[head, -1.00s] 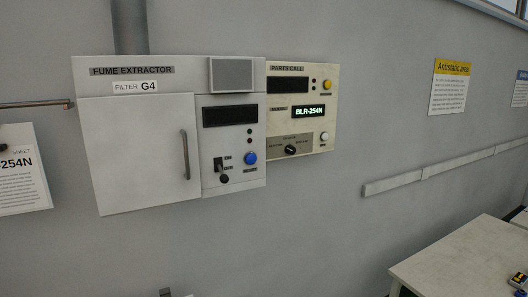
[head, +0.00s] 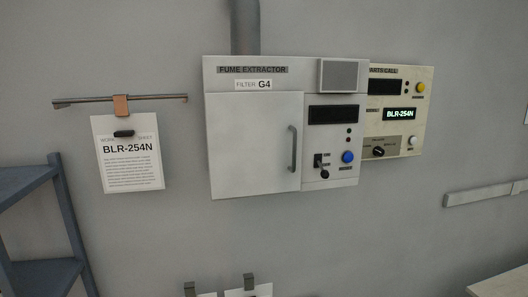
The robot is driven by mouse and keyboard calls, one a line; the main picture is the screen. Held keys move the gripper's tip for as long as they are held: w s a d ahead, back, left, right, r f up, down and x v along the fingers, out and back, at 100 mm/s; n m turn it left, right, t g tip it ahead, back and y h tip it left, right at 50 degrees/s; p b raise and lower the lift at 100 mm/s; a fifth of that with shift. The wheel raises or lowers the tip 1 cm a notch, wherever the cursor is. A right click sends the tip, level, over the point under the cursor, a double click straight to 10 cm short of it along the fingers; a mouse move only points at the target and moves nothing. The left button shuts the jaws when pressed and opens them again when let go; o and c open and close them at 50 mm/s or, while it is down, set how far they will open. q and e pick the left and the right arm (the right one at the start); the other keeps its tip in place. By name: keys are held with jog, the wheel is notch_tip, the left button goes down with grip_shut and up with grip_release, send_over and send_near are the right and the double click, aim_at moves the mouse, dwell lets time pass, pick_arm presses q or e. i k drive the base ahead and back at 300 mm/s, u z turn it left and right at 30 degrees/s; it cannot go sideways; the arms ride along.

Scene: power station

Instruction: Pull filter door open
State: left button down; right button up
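The filter door (head: 250,148) is a flat grey panel on the left part of the fume extractor (head: 340,181), which is mounted on the wall. The door looks shut, flush with the housing. Its dark vertical handle (head: 293,149) is near the door's right edge. A label reading "FILTER G4" (head: 254,85) is above the door. Neither of my grippers is identifiable in the head view, and nothing touches the door or handle.
A work sheet (head: 130,165) hangs from a wall rail (head: 85,101) to the left. A blue-grey shelf frame (head: 45,220) stands at lower left. The parts call panel (head: 410,142) adjoins the extractor's right side. A table edge (head: 505,283) shows at lower right.

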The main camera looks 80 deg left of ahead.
aim_at(255, 139)
jog(key=z, duration=0.1)
jog(key=k, duration=0.85)
jog(key=u, duration=1.85)
